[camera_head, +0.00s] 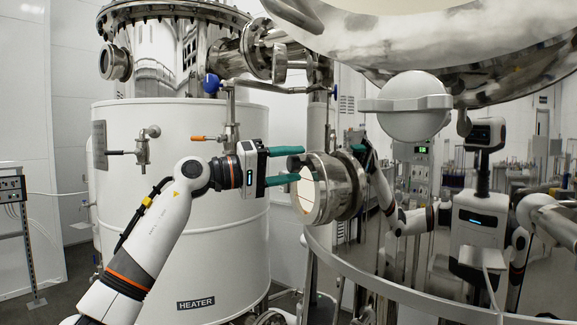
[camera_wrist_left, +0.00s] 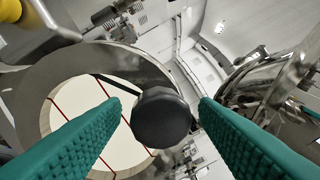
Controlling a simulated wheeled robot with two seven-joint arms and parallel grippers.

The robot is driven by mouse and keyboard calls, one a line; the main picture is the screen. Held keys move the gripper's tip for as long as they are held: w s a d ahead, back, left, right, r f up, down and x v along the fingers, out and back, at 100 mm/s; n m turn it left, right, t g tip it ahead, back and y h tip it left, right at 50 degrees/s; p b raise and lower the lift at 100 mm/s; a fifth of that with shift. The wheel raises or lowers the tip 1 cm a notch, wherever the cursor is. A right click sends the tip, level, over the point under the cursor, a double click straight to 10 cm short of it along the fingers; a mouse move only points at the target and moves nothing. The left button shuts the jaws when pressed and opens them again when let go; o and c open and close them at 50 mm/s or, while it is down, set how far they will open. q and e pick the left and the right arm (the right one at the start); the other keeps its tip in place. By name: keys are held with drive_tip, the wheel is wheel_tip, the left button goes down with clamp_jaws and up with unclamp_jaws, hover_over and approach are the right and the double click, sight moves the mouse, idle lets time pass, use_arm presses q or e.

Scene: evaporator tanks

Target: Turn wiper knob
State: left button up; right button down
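The wiper knob is a black round knob (camera_wrist_left: 160,118), large in the middle of the left wrist view. It sits at the rim of a round sight glass (camera_wrist_left: 75,150) with a pale face and red lines. In the head view the dark knob (camera_head: 293,163) shows at the upper left of the metal sight-glass housing (camera_head: 343,187). My left gripper (camera_head: 301,164) is open, its two teal fingers pointing right, one above and one below the knob. In the left wrist view the knob lies between the fingertips (camera_wrist_left: 160,102), with a gap on each side. My right gripper is not in view.
A polished steel tank (camera_head: 400,275) fills the right side and mirrors my body and arm. The white heater tank (camera_head: 190,245) stands behind my left arm. A valve with an orange handle (camera_head: 200,138) and flanged pipes (camera_head: 262,50) are near the arm.

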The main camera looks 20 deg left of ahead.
use_arm(q)
drive_tip(key=shift+a, duration=0.1)
drive_tip(key=b+v, duration=0.3)
drive_tip(key=v, duration=0.9)
drive_tip(key=shift+b, duration=0.4)
